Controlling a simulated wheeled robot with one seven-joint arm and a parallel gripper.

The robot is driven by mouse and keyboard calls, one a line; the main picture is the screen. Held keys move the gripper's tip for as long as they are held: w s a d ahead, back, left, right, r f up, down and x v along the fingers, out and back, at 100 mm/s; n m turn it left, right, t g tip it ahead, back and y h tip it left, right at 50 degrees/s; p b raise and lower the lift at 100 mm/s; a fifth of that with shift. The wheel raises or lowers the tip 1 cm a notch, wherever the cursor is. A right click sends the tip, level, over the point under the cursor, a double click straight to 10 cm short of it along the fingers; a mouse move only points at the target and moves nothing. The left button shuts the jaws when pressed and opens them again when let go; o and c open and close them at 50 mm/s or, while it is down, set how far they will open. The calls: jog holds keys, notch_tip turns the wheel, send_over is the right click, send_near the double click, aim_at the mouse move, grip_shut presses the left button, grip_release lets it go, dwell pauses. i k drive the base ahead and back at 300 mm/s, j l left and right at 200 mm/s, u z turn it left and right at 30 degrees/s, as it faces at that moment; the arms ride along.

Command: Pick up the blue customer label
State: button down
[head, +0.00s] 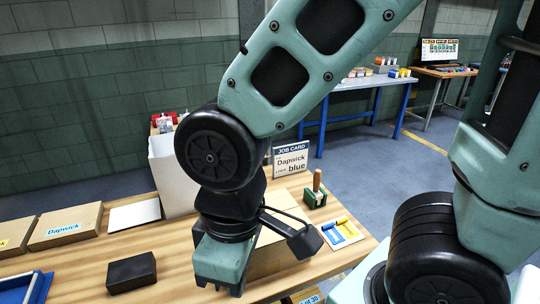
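A small white sheet (356,238) with blue and yellow pieces lies at the right end of the wooden bench. The pieces are too small to tell which one is a blue customer label. A job card (291,160) behind it reads "Dapwick" and "blue". A flat cardboard box (66,226) at the left bears a pale label with "Dapwick" in blue. My gripper (221,283) points down over the front of the bench, left of the sheet and apart from it. Its fingertips show only from behind, so its opening and any contents are unclear.
A black block (132,272) lies left of my gripper, and a blue tray (38,287) stands at the front left. A wooden-handled tool (316,190) stands in a green holder near the job card. A cardboard surface (284,240) lies partly hidden behind my gripper.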

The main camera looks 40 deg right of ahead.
aim_at(332, 233)
jog(key=l+z, duration=0.2)
jog(key=z, duration=0.15)
jog(key=l+z, duration=0.15)
jog(key=z, duration=0.2)
jog(key=l+z, duration=0.15)
jog(key=z, duration=0.2)
